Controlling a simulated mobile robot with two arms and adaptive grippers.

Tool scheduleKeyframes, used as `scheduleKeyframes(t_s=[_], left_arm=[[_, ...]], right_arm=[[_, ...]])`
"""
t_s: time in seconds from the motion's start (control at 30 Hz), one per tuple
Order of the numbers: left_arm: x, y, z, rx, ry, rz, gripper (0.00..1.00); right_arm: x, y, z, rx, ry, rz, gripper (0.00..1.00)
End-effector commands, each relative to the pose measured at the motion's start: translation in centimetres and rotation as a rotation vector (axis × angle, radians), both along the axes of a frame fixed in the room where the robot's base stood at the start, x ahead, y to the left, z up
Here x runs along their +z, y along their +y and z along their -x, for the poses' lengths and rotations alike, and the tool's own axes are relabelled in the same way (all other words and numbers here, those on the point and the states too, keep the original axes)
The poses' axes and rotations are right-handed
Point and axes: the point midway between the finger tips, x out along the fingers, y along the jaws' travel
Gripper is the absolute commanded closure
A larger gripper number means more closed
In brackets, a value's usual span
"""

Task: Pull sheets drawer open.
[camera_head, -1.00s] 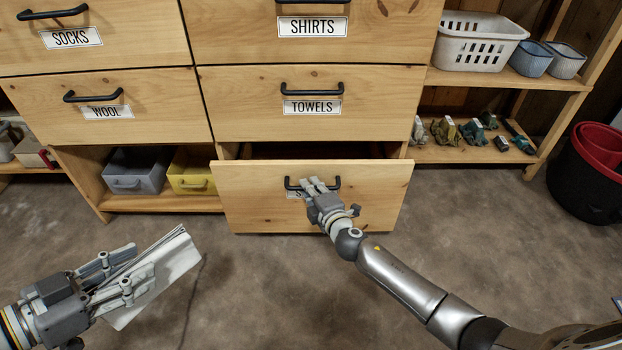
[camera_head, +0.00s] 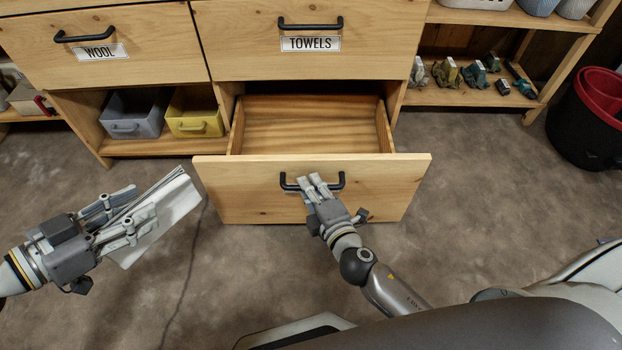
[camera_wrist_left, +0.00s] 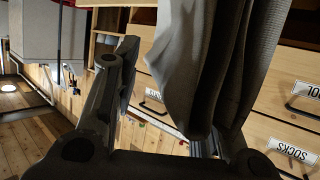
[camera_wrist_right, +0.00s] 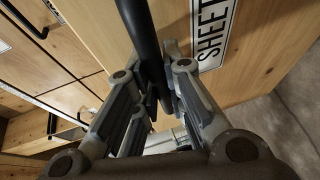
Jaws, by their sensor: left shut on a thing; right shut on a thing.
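The sheets drawer (camera_head: 245,190) is the lowest drawer in the middle column of the cabinet. It is pulled well out, and its bare wooden inside (camera_head: 310,125) shows empty in the head view. Its label (camera_wrist_right: 212,35) reads "SHEET" in the right wrist view, cut off by the frame. My right gripper (camera_head: 314,188) is shut on the drawer's black bar handle (camera_head: 288,183); the handle (camera_wrist_right: 150,50) runs between its fingers in the right wrist view. My left gripper (camera_head: 130,222) is shut on a folded pale cloth (camera_head: 165,215), held to the left of the drawer.
The towels drawer (camera_head: 370,55) above and the wool drawer (camera_head: 150,50) are closed. A grey bin (camera_head: 133,115) and a yellow bin (camera_head: 195,113) stand on the low left shelf. A red and black bucket (camera_head: 590,125) stands at right. Floor in front is clear.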

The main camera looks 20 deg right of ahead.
Motion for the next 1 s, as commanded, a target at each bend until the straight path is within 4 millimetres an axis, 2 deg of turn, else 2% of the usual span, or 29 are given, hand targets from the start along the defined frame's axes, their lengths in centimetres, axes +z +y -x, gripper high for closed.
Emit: scheduleKeyframes(t_s=[0.27,0.3,0.37,0.73,0.87,1.0], left_arm=[[0.1,0.0,0.0,0.001,-0.003,0.002,1.00],[0.1,0.0,0.0,0.001,-0.003,0.002,1.00],[0.1,0.0,0.0,0.001,-0.003,0.002,1.00],[0.2,0.0,0.0,0.001,-0.003,0.002,1.00],[0.2,0.0,0.0,0.001,-0.003,0.002,1.00],[0.2,0.0,0.0,0.001,-0.003,0.002,1.00]], right_arm=[[-0.1,-0.1,0.0,-0.003,0.002,0.002,1.00],[-0.1,-0.1,0.0,-0.003,0.002,0.001,0.84],[-0.1,-0.1,0.0,-0.002,0.002,0.001,0.79],[0.0,-0.1,0.3,-0.001,0.002,-0.001,0.79],[0.1,-0.2,1.6,0.000,0.004,-0.003,0.79],[0.5,-0.5,3.7,-0.001,0.005,-0.003,0.79]])
